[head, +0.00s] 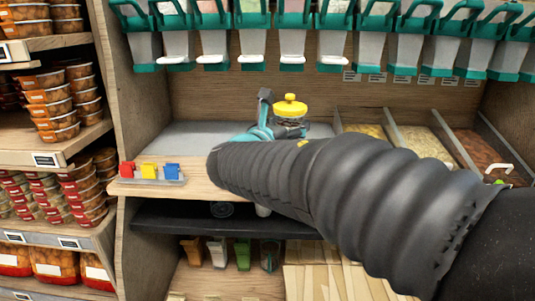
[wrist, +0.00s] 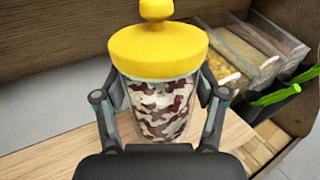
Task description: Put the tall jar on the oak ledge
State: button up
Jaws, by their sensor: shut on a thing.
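The tall jar (wrist: 160,108) has a yellow lid with a round knob and clear sides showing dark red and white contents. My gripper (wrist: 161,98) is shut on its body, one finger on each side. In the head view the yellow lid (head: 290,107) shows above my gripper (head: 276,130), and my arm hides the jar's lower part. The jar looks upright. The oak ledge (head: 200,172) is the pale wooden front strip of the counter; it also shows in the wrist view (wrist: 60,155) below the jar. I cannot tell whether the jar touches a surface.
Grey counter (head: 190,138) lies bare behind the ledge at the left. A small tray with red, yellow and blue clips (head: 150,171) sits on the ledge's left end. Open food bins (head: 425,145) stand at the right. Teal-handled dispensers (head: 213,45) hang above.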

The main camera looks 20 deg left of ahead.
jog(key=shift+w+a+f, duration=0.1)
jog(key=shift+a+f, duration=1.05)
jog(key=shift+f, duration=0.2)
jog(key=shift+w+a+f, duration=0.1)
jog(key=shift+a+f, duration=1)
jog(key=shift+f, duration=0.25)
jog(key=shift+w+a+f, duration=0.1)
jog(key=shift+a+f, duration=1.05)
jog(key=shift+f, duration=0.2)
jog(key=shift+f, duration=0.15)
jog(key=o, duration=1.3)
